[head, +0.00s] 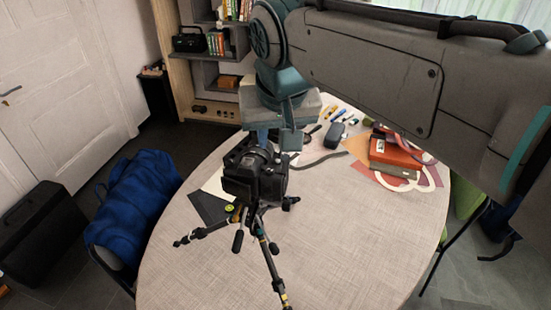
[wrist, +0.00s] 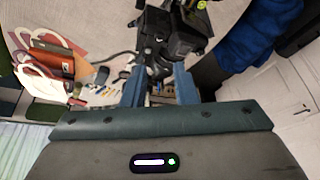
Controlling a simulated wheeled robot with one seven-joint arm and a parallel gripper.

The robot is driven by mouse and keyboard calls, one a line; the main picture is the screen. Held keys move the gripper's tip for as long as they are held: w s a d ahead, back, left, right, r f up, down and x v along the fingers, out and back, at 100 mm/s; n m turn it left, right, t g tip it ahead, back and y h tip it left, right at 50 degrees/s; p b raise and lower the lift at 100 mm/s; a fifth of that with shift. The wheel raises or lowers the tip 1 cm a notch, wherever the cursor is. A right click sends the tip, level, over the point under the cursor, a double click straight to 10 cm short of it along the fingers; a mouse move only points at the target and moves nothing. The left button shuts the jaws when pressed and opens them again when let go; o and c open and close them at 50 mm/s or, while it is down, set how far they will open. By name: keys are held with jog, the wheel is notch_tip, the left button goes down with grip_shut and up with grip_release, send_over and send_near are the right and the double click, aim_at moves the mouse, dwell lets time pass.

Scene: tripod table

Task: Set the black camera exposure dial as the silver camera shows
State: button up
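The black camera (head: 255,176) sits on a small tripod (head: 268,250) on the round table in the head view. In the wrist view the black camera (wrist: 178,38) is just beyond my fingertips. My gripper (head: 276,138) points down at the camera's back side. In the wrist view my gripper (wrist: 160,76) has its two fingers apart, with part of the camera showing between and beyond them. I cannot tell whether they touch it. The exposure dial cannot be made out. I cannot make out a silver camera in either view.
Red books (head: 392,150), a dark case (head: 334,135), a strap and pens lie behind and right of the camera. Shelves (head: 215,75) stand behind.

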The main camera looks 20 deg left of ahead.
aim_at(270, 171)
jog(key=p+x, duration=0.1)
jog(key=x, duration=1.1)
jog(key=shift+w+d+f, duration=0.1)
jog(key=shift+d+f, duration=0.05)
jog(key=shift+f, duration=0.05)
grip_shut()
